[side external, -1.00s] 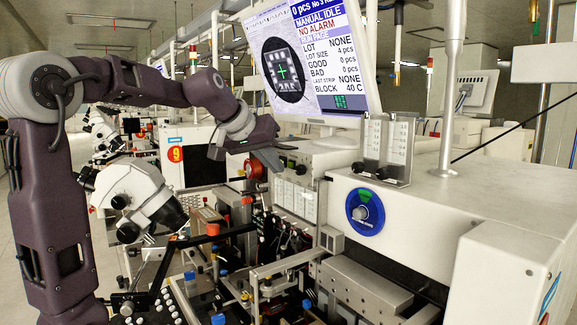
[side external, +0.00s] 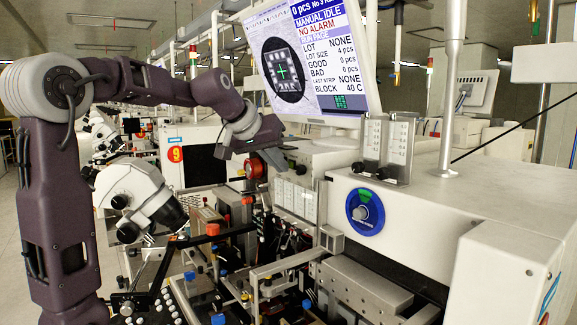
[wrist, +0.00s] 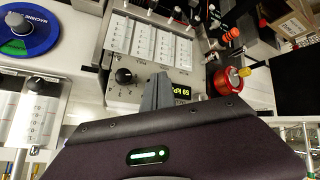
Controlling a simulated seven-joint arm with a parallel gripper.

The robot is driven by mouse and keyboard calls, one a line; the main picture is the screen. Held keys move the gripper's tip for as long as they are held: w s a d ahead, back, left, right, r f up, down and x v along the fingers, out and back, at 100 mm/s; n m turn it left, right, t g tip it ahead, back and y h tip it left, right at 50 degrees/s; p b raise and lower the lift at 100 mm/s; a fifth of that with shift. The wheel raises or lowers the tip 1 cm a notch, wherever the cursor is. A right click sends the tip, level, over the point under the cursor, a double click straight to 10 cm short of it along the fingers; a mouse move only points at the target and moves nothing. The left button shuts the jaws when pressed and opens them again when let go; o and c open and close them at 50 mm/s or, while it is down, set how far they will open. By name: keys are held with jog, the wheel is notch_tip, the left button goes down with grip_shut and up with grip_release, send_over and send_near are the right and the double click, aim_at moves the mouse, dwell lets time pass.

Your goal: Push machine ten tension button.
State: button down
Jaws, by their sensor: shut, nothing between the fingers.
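My gripper (side external: 280,161) is shut and empty, hanging below the monitor in the side view. In the wrist view its grey fingers (wrist: 158,92) stand over a light control panel (wrist: 124,96). Contact with the panel is not visible.
A white block with several columns (wrist: 150,40) adjoins the panel. A blue dial (side external: 365,212) is on the white housing, below the flow gauges (side external: 387,148). The monitor (side external: 310,60) hangs close above my gripper.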

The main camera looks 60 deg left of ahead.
dwell(0.3)
jog(key=shift+s, duration=0.8)
jog(key=s, duration=0.6)
jog(key=s+d+f+m+g+h, duration=0.1)
jog(key=s+d+f+m, duration=0.15)
jog(key=d, duration=0.45)
jog(key=s+d+f+m+h, duration=0.1)
jog(key=s+d+f, duration=0.2)
jog(key=d, duration=0.3)
jog(key=s+d+f+m+g, duration=0.1)
jog(key=s+d+f+m, duration=0.1)
jog(key=s+d+f, duration=0.2)
jog(key=s+d+f+m+g+h, duration=0.1)
jog(key=s+d+f+m, duration=0.1)
jog(key=s+f, duration=0.3)
jog(key=s+d, duration=0.1)
jog(key=s, duration=0.3)
jog(key=shift+d, duration=0.4)
